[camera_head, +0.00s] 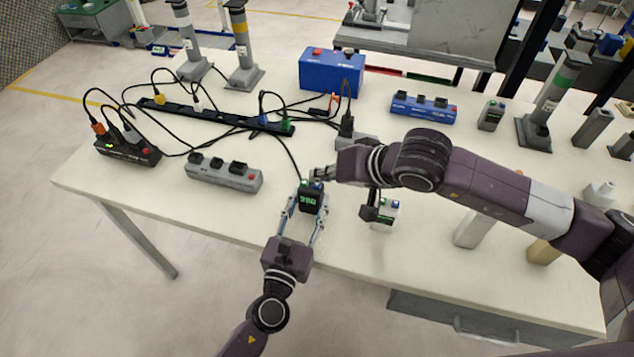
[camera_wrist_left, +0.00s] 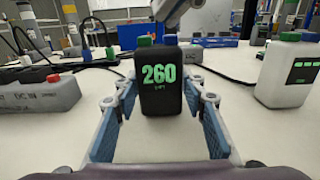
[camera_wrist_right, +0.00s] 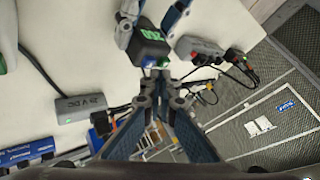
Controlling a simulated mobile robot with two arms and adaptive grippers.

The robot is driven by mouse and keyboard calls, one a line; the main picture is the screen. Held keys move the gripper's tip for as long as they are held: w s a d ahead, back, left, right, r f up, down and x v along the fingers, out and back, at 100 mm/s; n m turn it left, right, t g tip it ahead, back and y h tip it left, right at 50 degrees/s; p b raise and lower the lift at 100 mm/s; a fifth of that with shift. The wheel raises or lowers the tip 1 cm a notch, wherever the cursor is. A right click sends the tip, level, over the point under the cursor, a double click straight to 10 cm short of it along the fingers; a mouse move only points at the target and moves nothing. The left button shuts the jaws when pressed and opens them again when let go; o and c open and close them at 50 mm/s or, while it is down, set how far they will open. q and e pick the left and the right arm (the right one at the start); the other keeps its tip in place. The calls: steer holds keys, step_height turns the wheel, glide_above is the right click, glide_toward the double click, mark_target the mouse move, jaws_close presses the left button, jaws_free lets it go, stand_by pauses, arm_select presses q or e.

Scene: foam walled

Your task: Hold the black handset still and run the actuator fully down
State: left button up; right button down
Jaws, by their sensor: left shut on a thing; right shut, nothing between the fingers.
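The black handset (camera_head: 310,199) stands upright near the table's front edge, with a green button and a blue button on top. In the left wrist view the handset (camera_wrist_left: 160,88) shows green digits 260. My left gripper (camera_head: 305,208) is shut on the handset's sides. My right gripper (camera_head: 317,176) is shut and empty, its tips close to the handset's buttons; I cannot tell if they touch. In the right wrist view the handset (camera_wrist_right: 150,45) is just beyond those tips. Upright columns with yellow (camera_head: 241,45), white (camera_head: 186,40) and green (camera_head: 553,92) bands may be actuators; I cannot tell which belongs to the handset.
A white handset (camera_head: 386,213) stands right of the black one, beneath my right arm. A grey power strip (camera_head: 225,178), a black box (camera_head: 128,151) and loose cables lie to the left. A blue box (camera_head: 331,73) stands behind. The table front left of my left gripper is clear.

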mark_target(320, 185)
steer(key=shift+r, duration=0.25)
steer(key=shift+r, duration=0.1)
steer(key=shift+r, duration=2.45)
arm_select(q)
steer(key=o, duration=1.3)
